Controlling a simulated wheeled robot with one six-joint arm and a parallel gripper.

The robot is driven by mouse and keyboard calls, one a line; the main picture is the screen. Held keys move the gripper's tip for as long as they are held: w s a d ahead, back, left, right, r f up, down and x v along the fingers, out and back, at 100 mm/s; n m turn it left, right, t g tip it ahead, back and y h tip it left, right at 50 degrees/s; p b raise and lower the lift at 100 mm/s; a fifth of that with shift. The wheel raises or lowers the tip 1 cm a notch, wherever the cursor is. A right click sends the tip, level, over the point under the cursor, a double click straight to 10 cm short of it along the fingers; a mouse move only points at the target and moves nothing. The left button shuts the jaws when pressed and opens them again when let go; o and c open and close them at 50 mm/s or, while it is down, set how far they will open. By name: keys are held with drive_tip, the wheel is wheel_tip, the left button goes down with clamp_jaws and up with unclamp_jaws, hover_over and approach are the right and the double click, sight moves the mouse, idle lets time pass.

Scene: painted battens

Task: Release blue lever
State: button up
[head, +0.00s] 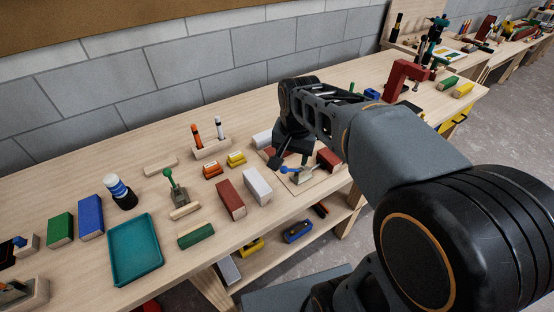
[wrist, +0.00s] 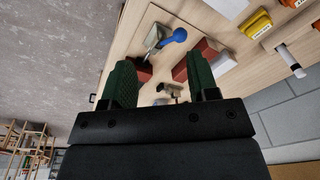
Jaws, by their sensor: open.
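The blue lever (head: 289,169) belongs to a small metal clamp (head: 303,177) on a thin wooden board (head: 322,181). In the wrist view the blue lever (wrist: 177,36) sticks out to the right of its metal clamp (wrist: 153,38), ahead of my fingertips. My gripper (head: 289,160) is over the board, close to the lever in the head view. In the wrist view my gripper (wrist: 160,62) is open, its two green-padded fingers apart, with no lever between them. The exact gap between fingertips and lever is hard to tell.
Dark red blocks flank the clamp, one on its right (head: 328,159). A white block (head: 257,187) and a red block (head: 230,199) stand to the left. A green-knobbed clamp (head: 176,187) and a teal tray (head: 136,249) lie farther left. A grey block wall is behind the bench.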

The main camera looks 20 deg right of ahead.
sight(284, 167)
drive_tip(key=w+r+m+g+p, duration=0.1)
drive_tip(key=w+m+g+p, duration=0.1)
drive_tip(key=w+m, duration=0.4)
drive_tip(key=shift+n, duration=0.4)
drive_tip(key=f, duration=0.9)
drive_tip(key=w+f, duration=0.1)
drive_tip(key=f, duration=0.3)
drive_tip(key=shift+f, duration=0.15)
clamp_jaws()
